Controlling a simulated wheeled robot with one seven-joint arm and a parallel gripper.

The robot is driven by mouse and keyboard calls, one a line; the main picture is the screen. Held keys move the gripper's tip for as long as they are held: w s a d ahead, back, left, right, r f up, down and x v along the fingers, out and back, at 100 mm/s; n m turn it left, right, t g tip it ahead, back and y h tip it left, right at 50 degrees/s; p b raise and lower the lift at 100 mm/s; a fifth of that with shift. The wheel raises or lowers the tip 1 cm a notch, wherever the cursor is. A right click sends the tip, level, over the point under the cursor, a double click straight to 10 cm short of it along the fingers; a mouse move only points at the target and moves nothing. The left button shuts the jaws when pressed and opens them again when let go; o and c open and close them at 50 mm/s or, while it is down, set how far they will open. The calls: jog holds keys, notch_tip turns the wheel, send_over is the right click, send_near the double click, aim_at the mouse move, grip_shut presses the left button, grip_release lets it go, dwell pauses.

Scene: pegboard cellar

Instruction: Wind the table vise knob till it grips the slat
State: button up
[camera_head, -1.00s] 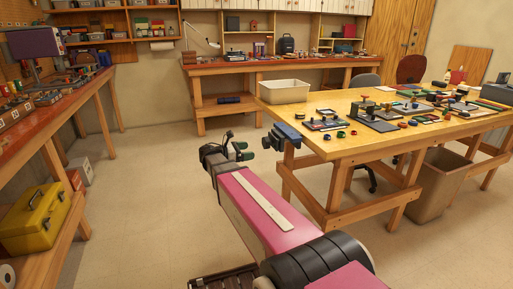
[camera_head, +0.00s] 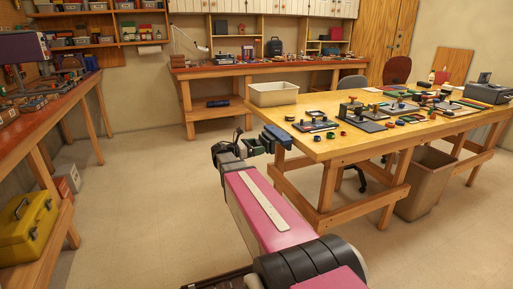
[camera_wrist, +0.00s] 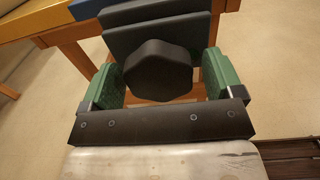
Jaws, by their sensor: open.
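The table vise (camera_head: 277,136) is a blue block at the left corner of the yellow table. In the wrist view its dark, many-sided knob (camera_wrist: 157,70) is near the middle, with dark grey plates (camera_wrist: 185,33) behind it and a strip of blue body (camera_wrist: 95,6) at the top. My gripper (camera_head: 252,146) is at the vise. It also shows in the wrist view (camera_wrist: 164,80), open, with one green finger pad on each side of the knob. A gap shows at the pads, and I cannot tell if either touches the knob. I cannot make out the slat.
The yellow table (camera_head: 318,146) holds several small parts and a white bin (camera_head: 273,95). A brown waste bin (camera_head: 425,185) stands under its right part. A red-topped bench (camera_head: 50,115) with a yellow toolbox (camera_head: 28,226) is at left. The floor between is clear.

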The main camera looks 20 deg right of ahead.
jog(key=shift+d, duration=0.2)
jog(key=c, duration=0.9)
